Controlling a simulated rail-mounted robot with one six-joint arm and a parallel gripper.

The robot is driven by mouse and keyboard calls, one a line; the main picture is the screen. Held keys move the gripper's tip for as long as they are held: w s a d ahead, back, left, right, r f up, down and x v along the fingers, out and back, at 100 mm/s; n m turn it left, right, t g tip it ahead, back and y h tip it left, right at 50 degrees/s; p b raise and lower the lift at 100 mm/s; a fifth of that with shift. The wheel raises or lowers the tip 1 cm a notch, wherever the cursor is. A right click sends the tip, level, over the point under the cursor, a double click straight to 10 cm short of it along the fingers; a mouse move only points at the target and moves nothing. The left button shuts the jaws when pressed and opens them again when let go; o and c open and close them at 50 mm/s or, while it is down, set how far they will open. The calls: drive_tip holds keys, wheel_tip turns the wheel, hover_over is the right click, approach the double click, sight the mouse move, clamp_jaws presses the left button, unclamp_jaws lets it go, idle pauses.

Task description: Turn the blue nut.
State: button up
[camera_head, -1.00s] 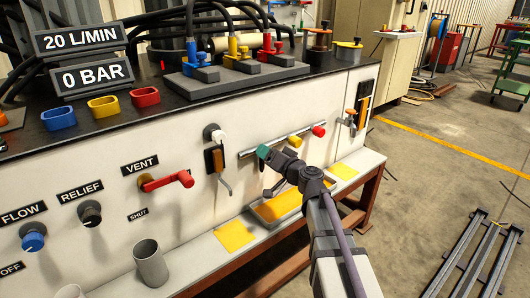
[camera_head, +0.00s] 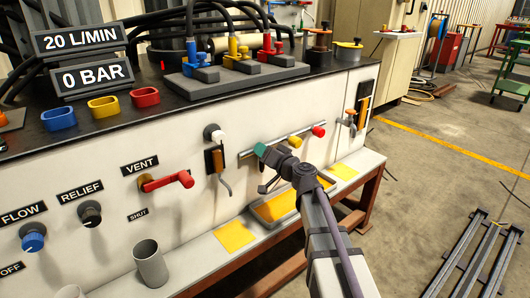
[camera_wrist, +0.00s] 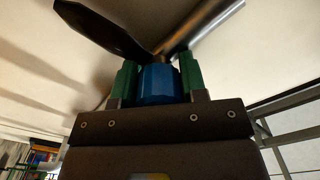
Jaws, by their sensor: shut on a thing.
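The blue nut (camera_wrist: 158,84) shows in the wrist view between the two green fingertips of my gripper (camera_wrist: 160,76), which touch it on both sides. A metal pipe (camera_wrist: 207,26) runs just beyond the nut. In the head view my gripper (camera_head: 262,150) is at the left part of the metal pipe (camera_head: 296,139) on the white panel front. The nut is hidden behind the gripper and wrist there.
A black lever (camera_wrist: 108,28) lies close beyond the fingers. A red-capped end (camera_head: 319,131) is right of my gripper. A hanging lever (camera_head: 221,170) and the red vent handle (camera_head: 167,181) are to its left.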

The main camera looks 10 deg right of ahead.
drive_tip(key=shift+m, duration=0.4)
drive_tip(key=m, duration=1)
drive_tip(key=shift+m, duration=0.4)
idle(0.4)
drive_tip(key=o, duration=0.9)
drive_tip(key=v, duration=1.1)
drive_tip(key=shift+w, duration=0.1)
